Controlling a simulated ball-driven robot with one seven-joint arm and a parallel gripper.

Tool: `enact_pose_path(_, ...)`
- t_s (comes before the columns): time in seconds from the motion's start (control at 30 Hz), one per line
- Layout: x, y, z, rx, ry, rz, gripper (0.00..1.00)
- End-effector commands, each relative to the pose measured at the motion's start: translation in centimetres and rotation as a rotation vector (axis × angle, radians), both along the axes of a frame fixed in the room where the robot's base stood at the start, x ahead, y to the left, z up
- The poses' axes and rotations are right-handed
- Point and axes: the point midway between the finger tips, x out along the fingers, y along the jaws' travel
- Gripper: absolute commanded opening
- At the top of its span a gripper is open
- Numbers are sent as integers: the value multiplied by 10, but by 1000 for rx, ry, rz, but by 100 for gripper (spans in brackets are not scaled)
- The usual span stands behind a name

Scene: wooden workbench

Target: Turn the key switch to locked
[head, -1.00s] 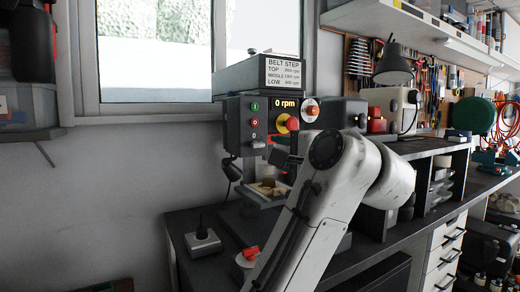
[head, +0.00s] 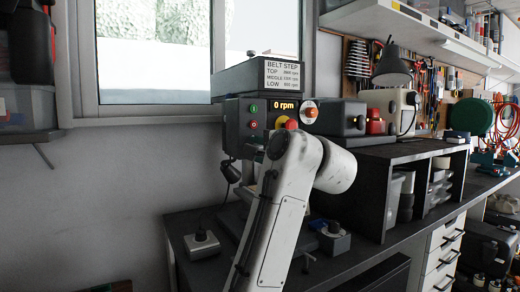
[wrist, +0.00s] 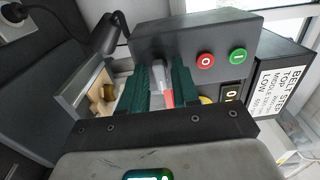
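The dark grey control box (head: 262,113) of the belt machine is in the head view, with a green and a red button and a "0 rpm" display. In the wrist view, my gripper (wrist: 164,90) faces its panel (wrist: 180,40), with two dark green fingers apart. A small part with a grey head and a red stem (wrist: 168,97) shows between the fingers. It may be the key switch, but its markings and setting are unreadable. I see no clear grip on it. In the head view my arm hides the gripper and the lower panel.
A yellow and red stop button (head: 290,124) sits on the panel, partly behind my arm. A box with a dark knob (head: 334,229) and another small box (head: 201,238) stand on the bench. A cable hangs left of the machine.

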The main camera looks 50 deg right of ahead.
Motion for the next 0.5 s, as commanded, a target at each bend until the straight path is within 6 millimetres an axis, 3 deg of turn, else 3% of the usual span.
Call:
enact_pose_path(0.3,0,0,0,0,1,0,0)
enact_pose_path(0.5,0,0,-1,-1,1,0,0)
